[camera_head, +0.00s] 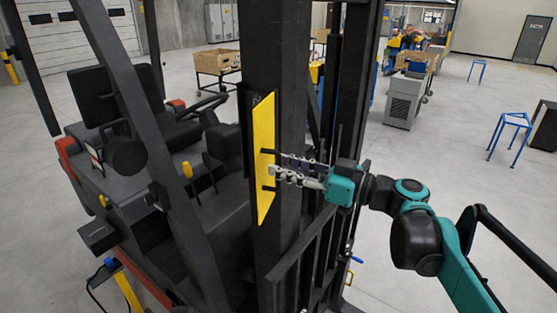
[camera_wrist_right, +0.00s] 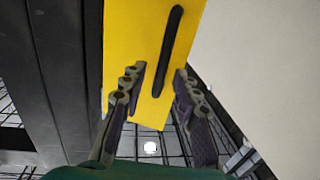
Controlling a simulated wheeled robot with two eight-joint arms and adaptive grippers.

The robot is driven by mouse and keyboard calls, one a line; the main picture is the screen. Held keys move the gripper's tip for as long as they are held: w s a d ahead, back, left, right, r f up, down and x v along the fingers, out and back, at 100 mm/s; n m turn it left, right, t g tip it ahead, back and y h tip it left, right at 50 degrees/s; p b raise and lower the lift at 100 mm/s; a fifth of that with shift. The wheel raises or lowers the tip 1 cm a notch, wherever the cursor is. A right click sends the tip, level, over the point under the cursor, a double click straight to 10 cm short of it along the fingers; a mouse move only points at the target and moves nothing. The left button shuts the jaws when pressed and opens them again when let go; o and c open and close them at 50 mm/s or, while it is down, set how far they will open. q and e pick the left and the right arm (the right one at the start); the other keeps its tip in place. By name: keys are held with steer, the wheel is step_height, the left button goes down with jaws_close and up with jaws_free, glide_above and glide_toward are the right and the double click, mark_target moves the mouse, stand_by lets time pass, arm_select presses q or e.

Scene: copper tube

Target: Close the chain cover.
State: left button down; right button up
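The chain cover (camera_head: 263,125) is a flat yellow plate beside the dark mast post of the forklift. I cannot tell how far it stands open. In the right wrist view the yellow cover (camera_wrist_right: 135,45) fills the upper middle, with a black bar handle (camera_wrist_right: 170,45) running down its face. My right gripper (camera_head: 277,167) is in front of the cover, near the handle. In the wrist view its two fingers (camera_wrist_right: 157,85) are spread apart, with the lower part of the handle between their tips; contact cannot be told. My left gripper is not in view.
The forklift's dark mast post (camera_head: 283,70) and rails stand right by the cover. The seat and steering wheel (camera_head: 205,106) are to the left. Blue stands (camera_head: 510,125) and a grey cabinet (camera_head: 404,102) stand further back. The floor at right is mostly clear.

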steer(key=shift+x, duration=1)
steer(key=shift+d, duration=0.1)
jaws_close()
